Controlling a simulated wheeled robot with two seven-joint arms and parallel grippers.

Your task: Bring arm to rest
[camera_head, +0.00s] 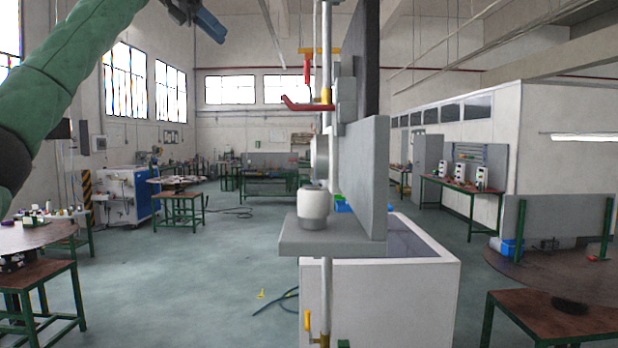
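My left arm, in a green sleeve, rises from the left edge to the top of the head view. My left gripper (210,24) shows at the top with blue parts, cut off by the frame edge. It is high in the air, left of the gas generator's pipe (326,180) and apart from it. Nothing is seen in it, but its fingers are too cropped to tell open from shut. My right arm and gripper are out of view.
The generator has a red lever (307,104), a white cup-like part (313,204) on a grey shelf (345,240), and a lower yellow valve handle (308,320). Tables stand left (30,236) and right (545,318). The floor (190,280) between is mostly clear, with a hose (275,301).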

